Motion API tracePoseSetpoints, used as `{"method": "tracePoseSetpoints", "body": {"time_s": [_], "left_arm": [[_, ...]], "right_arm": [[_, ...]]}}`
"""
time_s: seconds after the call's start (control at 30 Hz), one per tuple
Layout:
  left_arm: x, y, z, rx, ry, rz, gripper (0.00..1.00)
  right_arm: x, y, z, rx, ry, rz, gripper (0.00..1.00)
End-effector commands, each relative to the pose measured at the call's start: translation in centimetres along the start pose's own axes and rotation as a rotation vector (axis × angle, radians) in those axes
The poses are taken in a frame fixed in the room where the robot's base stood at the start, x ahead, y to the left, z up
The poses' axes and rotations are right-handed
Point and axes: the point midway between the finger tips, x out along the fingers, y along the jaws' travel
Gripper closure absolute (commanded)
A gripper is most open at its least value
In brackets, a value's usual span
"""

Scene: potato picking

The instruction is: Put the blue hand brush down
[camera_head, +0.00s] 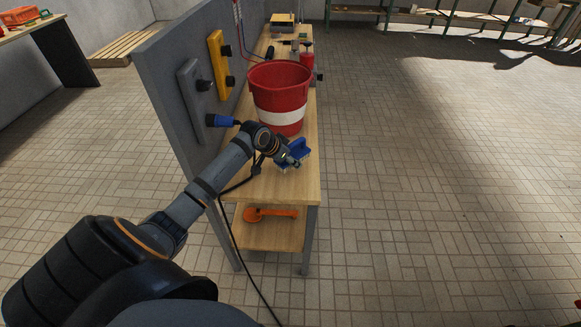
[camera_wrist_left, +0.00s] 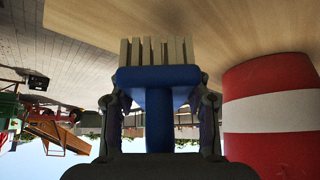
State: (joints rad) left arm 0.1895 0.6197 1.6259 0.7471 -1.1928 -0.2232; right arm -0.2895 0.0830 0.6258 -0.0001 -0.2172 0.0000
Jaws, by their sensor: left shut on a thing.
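The blue hand brush (camera_head: 297,152) is at the near end of the wooden workbench (camera_head: 262,187), in front of the red bucket with a white band (camera_head: 281,88). My left gripper (camera_head: 288,158) is shut on it. In the left wrist view, which appears upside down, the blue brush (camera_wrist_left: 158,76) sits between the two fingers, its pale bristles pointing towards the bench top (camera_wrist_left: 240,30). I cannot tell whether the bristles touch the wood. The bucket (camera_wrist_left: 270,115) stands close beside the brush there. My right gripper is not in view.
A grey panel (camera_head: 168,75) with yellow and grey fixtures runs along the bench's left side. A red object (camera_head: 307,58) and smaller items stand behind the bucket. An orange tool (camera_head: 268,214) lies on the lower shelf.

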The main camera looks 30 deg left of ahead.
Motion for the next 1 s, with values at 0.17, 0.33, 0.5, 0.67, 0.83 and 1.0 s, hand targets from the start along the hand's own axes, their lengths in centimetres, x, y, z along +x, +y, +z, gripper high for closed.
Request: {"method": "tracePoseSetpoints", "body": {"time_s": [0.17,0.33,0.5,0.67,0.83,1.0], "left_arm": [[0.6,-0.3,0.0,-0.001,0.002,0.000,1.00],[2.7,-0.4,1.4,-0.001,-0.001,0.001,1.00],[3.4,-0.4,1.9,0.001,0.002,-0.001,1.00],[3.4,-0.5,1.9,0.001,0.001,-0.001,1.00],[3.8,-0.4,2.2,0.001,0.001,0.000,1.00],[4.2,-0.4,2.5,0.001,0.001,0.000,1.00]], "right_arm": [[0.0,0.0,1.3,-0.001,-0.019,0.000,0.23],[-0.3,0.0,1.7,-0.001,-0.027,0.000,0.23],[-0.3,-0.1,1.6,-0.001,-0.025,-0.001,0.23],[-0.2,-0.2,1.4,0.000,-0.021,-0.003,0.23],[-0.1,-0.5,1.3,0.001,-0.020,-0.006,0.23],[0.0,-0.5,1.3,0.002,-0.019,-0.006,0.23]]}}
